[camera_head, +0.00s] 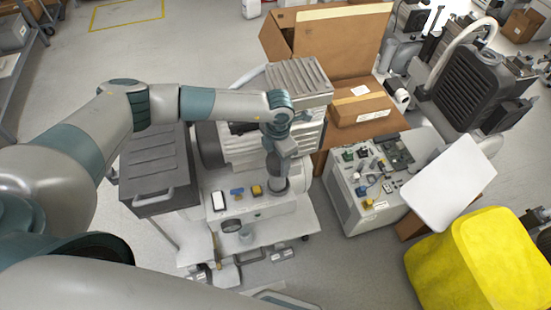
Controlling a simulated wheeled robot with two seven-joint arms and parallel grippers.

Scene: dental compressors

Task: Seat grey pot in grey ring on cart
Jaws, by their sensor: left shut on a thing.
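My left gripper (279,169) points down over the right part of the white cart (311,216). It is shut on a dark grey round thing, which I take to be the grey pot (279,185). The pot is small in the view, and the gripper partly covers its top. A paler grey rim shows around its lower part and may be the grey ring (281,193). I cannot tell whether the pot is inside that rim or just above it. My right gripper is not in view.
On the cart are a yellow block (257,190), a blue part (237,192), a white-faced device (218,201) and a round dark gauge (232,226). A ribbed machine (298,83) stands behind, a dark drawer cabinet (157,165) left. A parts-laden cabinet (352,205) stands right.

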